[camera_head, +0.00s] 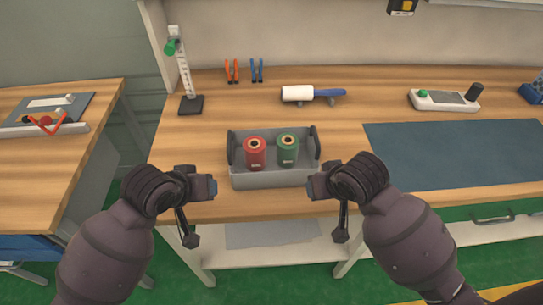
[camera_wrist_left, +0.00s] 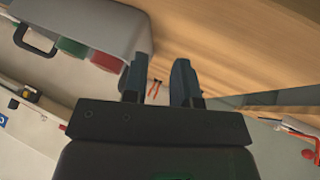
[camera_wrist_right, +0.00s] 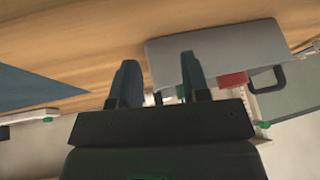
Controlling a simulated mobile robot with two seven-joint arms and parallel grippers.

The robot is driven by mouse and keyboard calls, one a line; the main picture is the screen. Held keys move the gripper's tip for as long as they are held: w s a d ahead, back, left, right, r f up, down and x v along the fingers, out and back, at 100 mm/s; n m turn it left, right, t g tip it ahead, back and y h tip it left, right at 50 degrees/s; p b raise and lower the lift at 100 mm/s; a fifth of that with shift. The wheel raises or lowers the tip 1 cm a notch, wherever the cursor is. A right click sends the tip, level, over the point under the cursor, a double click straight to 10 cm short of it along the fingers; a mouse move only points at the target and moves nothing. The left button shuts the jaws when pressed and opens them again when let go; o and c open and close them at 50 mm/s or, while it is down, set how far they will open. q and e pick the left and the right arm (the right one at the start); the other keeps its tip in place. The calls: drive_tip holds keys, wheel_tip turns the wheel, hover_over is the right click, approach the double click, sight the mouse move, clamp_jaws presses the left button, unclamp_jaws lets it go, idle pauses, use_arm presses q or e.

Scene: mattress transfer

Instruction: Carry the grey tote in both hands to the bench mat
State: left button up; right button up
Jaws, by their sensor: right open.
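The grey tote (camera_head: 272,178) stands upright at the front of the wooden bench, holding a red spool (camera_head: 255,153) and a green spool (camera_head: 287,150). It has a dark handle at each end. My left gripper (camera_head: 212,187) is just left of the tote, and my right gripper (camera_head: 314,187) is near its front right corner. Both have parted, empty fingers in the wrist views (camera_wrist_left: 158,84) (camera_wrist_right: 158,84). The tote also shows in the left wrist view (camera_wrist_left: 105,25) and the right wrist view (camera_wrist_right: 210,45). The dark blue bench mat (camera_head: 450,155) lies bare to the right.
A white device (camera_head: 445,99) sits behind the mat. A side table (camera_head: 60,150) is at left.

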use_arm(q)
drive_tip(key=w+d+r+g, duration=0.1)
drive_tip(key=w+d+r, duration=0.25)
drive_tip(key=r, duration=0.25)
use_arm(e)
drive_tip(key=w+a+r+h, duration=0.2)
drive_tip(key=w+r, duration=0.3)
drive_tip(key=r, duration=0.1)
use_arm(q)
drive_tip(key=n+y+p, duration=0.1)
drive_tip(key=y+p, duration=0.1)
approach(229, 140)
drive_tip(key=shift+w+r+g, duration=0.1)
drive_tip(key=shift+w+g, duration=0.2)
use_arm(e)
drive_tip(key=h, duration=0.2)
approach(316, 136)
drive_tip(key=shift+w+a+r+m+g, duration=0.15)
drive_tip(key=shift+w+a+m+g, duration=0.15)
drive_tip(key=shift+m, duration=0.1)
use_arm(q)
drive_tip(key=shift+x, duration=5.4)
use_arm(e)
drive_tip(key=shift+d+x, duration=0.15)
drive_tip(key=shift+x, duration=2.55)
drive_tip(key=shift+d+x, duration=0.15)
drive_tip(key=shift+x, duration=2.5)
